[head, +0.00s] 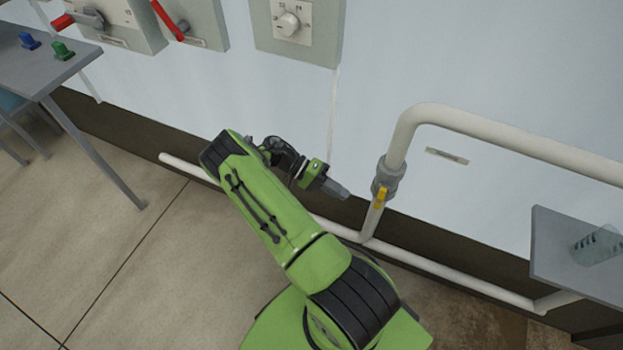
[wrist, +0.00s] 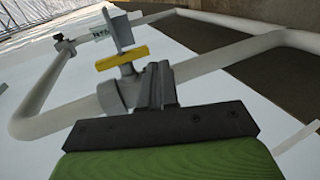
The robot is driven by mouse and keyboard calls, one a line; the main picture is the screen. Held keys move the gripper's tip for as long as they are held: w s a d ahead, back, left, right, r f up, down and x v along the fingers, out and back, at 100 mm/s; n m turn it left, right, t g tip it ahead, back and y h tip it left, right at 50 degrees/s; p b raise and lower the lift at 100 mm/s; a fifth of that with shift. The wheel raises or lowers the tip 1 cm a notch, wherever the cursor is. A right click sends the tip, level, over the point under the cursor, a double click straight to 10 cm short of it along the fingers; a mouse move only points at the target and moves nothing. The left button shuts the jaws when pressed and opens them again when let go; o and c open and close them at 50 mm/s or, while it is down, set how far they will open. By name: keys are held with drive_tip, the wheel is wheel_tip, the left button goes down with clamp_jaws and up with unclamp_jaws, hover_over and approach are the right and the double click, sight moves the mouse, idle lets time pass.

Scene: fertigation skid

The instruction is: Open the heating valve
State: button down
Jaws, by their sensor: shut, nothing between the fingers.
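A grey valve body (head: 386,178) with a yellow handle (head: 380,198) sits on the upright white pipe. In the wrist view the yellow handle (wrist: 122,57) stands off the grey body (wrist: 114,96) and looks roughly in line with the pipe; its exact angle is hard to judge. My gripper (head: 343,192) is shut and empty, just left of the valve in the head view. In the wrist view its dark fingers (wrist: 161,78) point past the handle's right side, with a small apparent gap. A wall label (head: 447,156) right of the valve is unreadable.
White pipe (head: 520,148) bends right above the valve, and a low pipe (head: 450,266) runs along the wall. A grey shelf (head: 548,248) with a clear beaker (head: 598,246) stands right. Wall boxes with red handles (head: 168,20) and a dial (head: 288,23) hang above.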

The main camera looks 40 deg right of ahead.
drive_tip(key=w+a, duration=0.3)
drive_tip(key=w, duration=0.3)
drive_tip(key=shift+w, duration=0.3)
